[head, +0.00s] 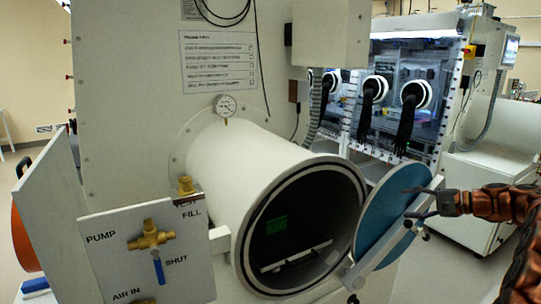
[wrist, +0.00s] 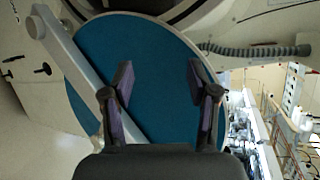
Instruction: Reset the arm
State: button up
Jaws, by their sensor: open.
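My gripper (head: 420,202) is at the right in the head view, at the end of my reddish-brown arm. It is open and nothing shows between its fingers. In the wrist view its two fingers (wrist: 162,100) stand well apart in front of the blue disc of the round door (wrist: 165,50). In the head view the door (head: 385,215) hangs swung open at the right of the chamber mouth, with a pale bar across it. My gripper is close to the door's right side; I cannot tell whether they touch.
The white cylindrical chamber (head: 235,160) is open, with a dark inside and a green patch. A valve panel (head: 150,250) stands at the front left. A glovebox with black gloves (head: 405,125) is behind, and a white cabinet (head: 475,195) stands beyond my arm.

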jog(key=s+a+n+g+h, duration=0.15)
jog(key=s+a, duration=0.25)
jog(key=a, duration=0.4)
jog(key=s+a+f+n+g, duration=0.1)
jog(key=s+a+g, duration=0.25)
jog(key=a, duration=0.35)
jog(key=s+a+n+g, duration=0.1)
jog(key=s+a+n, duration=0.1)
jog(key=s+a, duration=0.45)
jog(key=s+a+f+n+g+h, duration=0.1)
jog(key=s+a+f+g+h, duration=0.1)
jog(key=s+a, duration=0.35)
jog(key=s+a+f+n+g+h, duration=0.1)
jog(key=s+a+f+g+h, duration=0.15)
jog(key=s, duration=0.55)
jog(key=s+d+f+n+h, duration=0.2)
jog(key=s+f, duration=0.1)
jog(key=s, duration=0.7)
jog(key=s+d+f+n+h, duration=0.1)
jog(key=s+f+n+h, duration=0.1)
jog(key=s, duration=0.8)
jog(key=shift+s+d+f+h+b, duration=0.4)
jog(key=shift+b, duration=0.05)
jog(key=shift+n+g, duration=0.25)
jog(key=shift+c, duration=0.4)
